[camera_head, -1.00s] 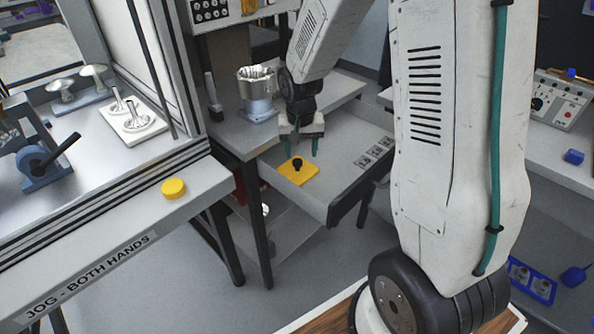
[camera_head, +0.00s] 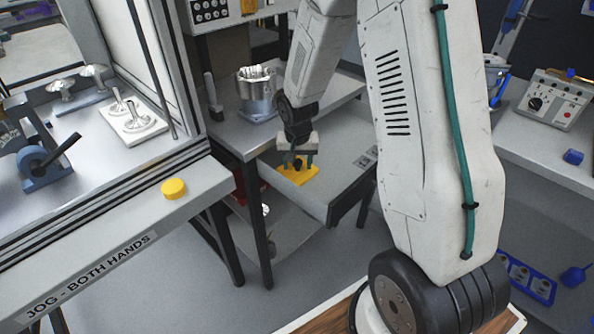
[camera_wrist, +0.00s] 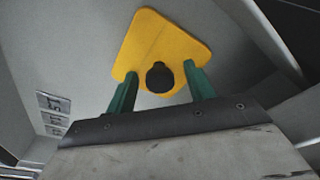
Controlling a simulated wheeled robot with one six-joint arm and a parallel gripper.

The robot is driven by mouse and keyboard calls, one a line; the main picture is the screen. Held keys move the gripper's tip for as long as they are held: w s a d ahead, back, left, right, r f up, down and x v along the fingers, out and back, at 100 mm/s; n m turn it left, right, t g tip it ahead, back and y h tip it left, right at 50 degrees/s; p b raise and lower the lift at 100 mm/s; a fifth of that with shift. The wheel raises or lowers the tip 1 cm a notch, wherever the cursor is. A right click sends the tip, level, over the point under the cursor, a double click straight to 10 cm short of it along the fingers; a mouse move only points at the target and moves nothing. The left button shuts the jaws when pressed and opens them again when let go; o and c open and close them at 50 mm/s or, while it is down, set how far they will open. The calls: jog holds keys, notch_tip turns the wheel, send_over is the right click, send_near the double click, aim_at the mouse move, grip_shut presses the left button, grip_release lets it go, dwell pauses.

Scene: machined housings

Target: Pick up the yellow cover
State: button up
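The yellow cover (camera_head: 297,175) is a flat plate with a dark round knob (camera_wrist: 159,77) standing on it. It lies in the open drawer (camera_head: 336,207) under the bench. My gripper (camera_head: 298,163) is low over the cover, pointing down, with its green fingers either side of the knob. In the wrist view the yellow cover (camera_wrist: 165,40) fills the upper middle, and the gripper (camera_wrist: 158,88) has a finger left and right of the knob with gaps to both. The gripper is open. Whether the fingertips touch the plate cannot be told.
The drawer's side walls and front edge rise around the cover. Small labelled marks (camera_wrist: 54,112) lie on the drawer floor. A metal housing (camera_head: 257,92) stands on the bench above. A yellow button (camera_head: 173,188) sits on the machine ledge at left.

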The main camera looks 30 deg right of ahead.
jog(key=c, duration=1.1)
jog(key=shift+o, duration=0.2)
jog(key=shift+r, duration=0.1)
